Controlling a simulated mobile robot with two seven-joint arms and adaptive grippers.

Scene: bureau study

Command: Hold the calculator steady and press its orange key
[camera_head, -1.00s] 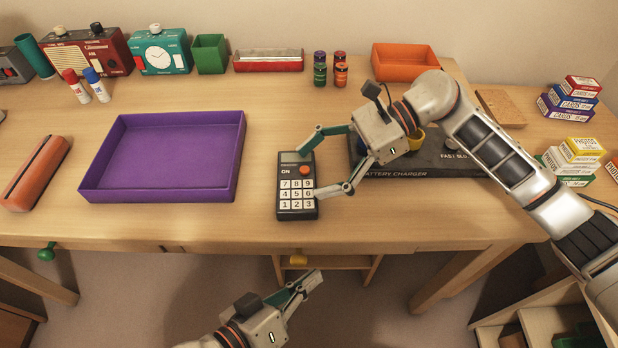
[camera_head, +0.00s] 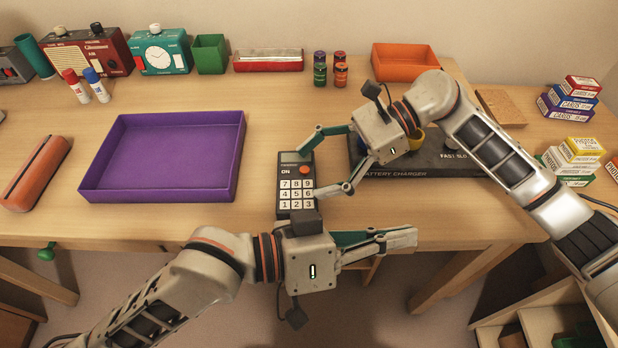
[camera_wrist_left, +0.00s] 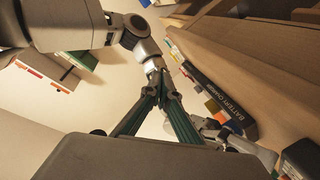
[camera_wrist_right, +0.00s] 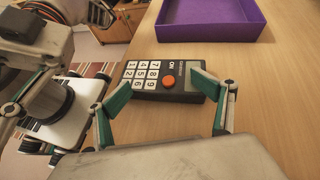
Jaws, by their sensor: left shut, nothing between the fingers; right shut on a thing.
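The dark calculator (camera_head: 287,171) lies on the wooden table with its white number keys toward the front edge. Its orange key (camera_head: 306,170) is uncovered at the upper right of the keypad. My right gripper (camera_head: 314,168) is shut on the calculator, one finger at its top end and one along its right side. The right wrist view also shows the calculator (camera_wrist_right: 150,84) and orange key (camera_wrist_right: 169,81) between the fingers. My left gripper (camera_head: 412,238) is shut and empty, at the table's front edge, right of the calculator and pointing right. Its wrist hides the calculator's lower edge.
A black battery charger (camera_head: 400,171) lies right of the calculator, partly under my right arm. A purple tray (camera_head: 165,190) is to the left. Small batteries (camera_head: 320,70) and an orange bin (camera_head: 405,62) stand behind. Table between tray and calculator is clear.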

